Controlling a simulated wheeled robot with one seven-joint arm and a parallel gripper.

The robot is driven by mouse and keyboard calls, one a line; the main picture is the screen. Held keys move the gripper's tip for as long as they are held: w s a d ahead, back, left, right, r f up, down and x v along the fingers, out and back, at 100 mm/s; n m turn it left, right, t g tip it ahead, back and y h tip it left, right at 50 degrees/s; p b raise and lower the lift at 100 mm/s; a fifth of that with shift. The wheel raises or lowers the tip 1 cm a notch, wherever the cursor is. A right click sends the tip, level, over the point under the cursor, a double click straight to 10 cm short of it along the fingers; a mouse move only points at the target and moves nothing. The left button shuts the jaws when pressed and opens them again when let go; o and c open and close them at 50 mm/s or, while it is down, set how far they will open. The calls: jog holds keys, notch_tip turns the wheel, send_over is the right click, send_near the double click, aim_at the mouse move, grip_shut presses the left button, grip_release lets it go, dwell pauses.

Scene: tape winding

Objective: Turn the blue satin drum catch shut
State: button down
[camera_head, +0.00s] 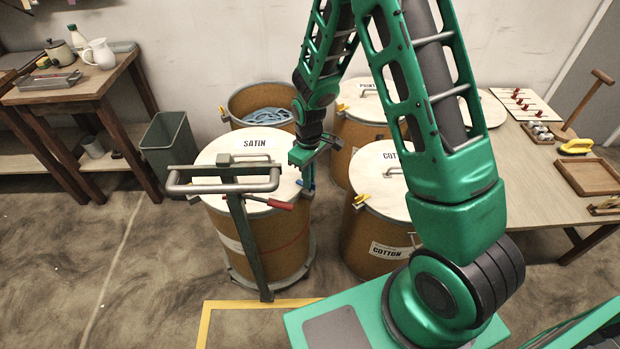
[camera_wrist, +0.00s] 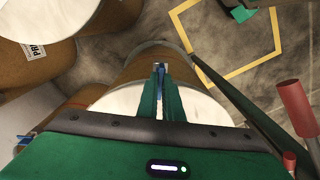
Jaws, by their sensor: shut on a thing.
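The satin drum (camera_head: 262,235) is a brown drum with a white lid (camera_head: 225,152) labelled SATIN, standing left of centre in the head view. My gripper (camera_head: 308,180) reaches down at the right edge of that lid. In the wrist view my green fingers (camera_wrist: 161,85) are shut on a small blue catch (camera_wrist: 160,72) at the drum's rim. The fingers cover most of the catch, so its exact angle cannot be told. In the head view the catch is largely hidden by my gripper.
A grey trolley handle (camera_head: 222,187) with a red grip (camera_head: 281,205) rises in front of the satin drum. The cotton drum (camera_head: 372,245) stands close on the right. An open drum (camera_head: 262,103) with blue contents is behind. A green bin (camera_head: 170,145) stands left.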

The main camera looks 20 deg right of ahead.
jog(key=shift+w+a+r+n, duration=0.1)
jog(key=shift+w+n, duration=0.1)
jog(key=shift+n, duration=0.3)
jog(key=c, duration=1.9)
grip_release()
jog(key=shift+s, duration=0.1)
notch_tip(320, 180, up, 11)
jog(key=shift+f, duration=0.2)
jog(key=shift+d, duration=0.25)
